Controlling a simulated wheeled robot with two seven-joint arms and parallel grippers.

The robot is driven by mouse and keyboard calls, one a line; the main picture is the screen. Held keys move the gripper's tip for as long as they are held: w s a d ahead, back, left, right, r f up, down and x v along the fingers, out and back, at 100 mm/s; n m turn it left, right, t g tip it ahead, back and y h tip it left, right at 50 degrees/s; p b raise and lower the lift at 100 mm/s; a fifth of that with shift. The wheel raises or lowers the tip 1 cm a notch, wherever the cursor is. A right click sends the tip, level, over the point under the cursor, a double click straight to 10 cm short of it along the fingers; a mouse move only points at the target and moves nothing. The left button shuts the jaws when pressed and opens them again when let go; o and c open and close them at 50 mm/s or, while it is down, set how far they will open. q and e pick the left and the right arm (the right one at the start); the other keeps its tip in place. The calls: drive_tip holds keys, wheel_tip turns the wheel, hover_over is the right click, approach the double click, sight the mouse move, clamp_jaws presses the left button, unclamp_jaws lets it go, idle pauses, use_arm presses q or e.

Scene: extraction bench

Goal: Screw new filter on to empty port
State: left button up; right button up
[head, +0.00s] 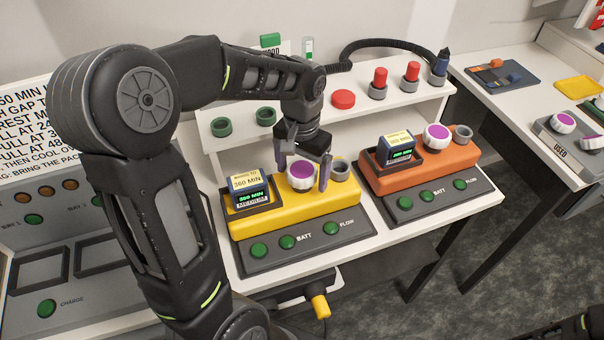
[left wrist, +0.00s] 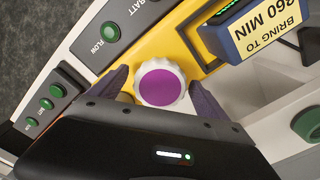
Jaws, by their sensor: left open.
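A white ribbed filter with a purple top (head: 301,172) stands on the yellow unit (head: 290,209). My left gripper (head: 305,178) is open, its fingers down on either side of this filter. In the left wrist view the filter (left wrist: 160,83) sits between the two fingers, and small gaps seem to show. A grey ring-shaped port (head: 340,169) is just right of it with no filter on it. The orange unit (head: 420,171) bears a similar filter (head: 436,137) and a bare grey port (head: 463,134). My right gripper is out of view.
A blue battery-like block (head: 247,185) stands on the yellow unit, another (head: 398,147) on the orange one. Green rings (head: 265,116) and red caps (head: 343,99) line the shelf behind. Purple-topped filters (head: 563,122) sit in a tray marked USED at right.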

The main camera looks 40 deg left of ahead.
use_arm(q)
drive_tip(key=n, duration=0.4)
drive_tip(key=c, duration=1.6)
drive_tip(key=m, duration=0.5)
drive_tip(key=shift+o, duration=0.2)
drive_tip(key=m+p, duration=0.1)
drive_tip(key=m, duration=0.6)
drive_tip(key=shift+m, duration=0.3)
drive_tip(key=o, duration=1.6)
drive_tip(key=shift+o, duration=0.2)
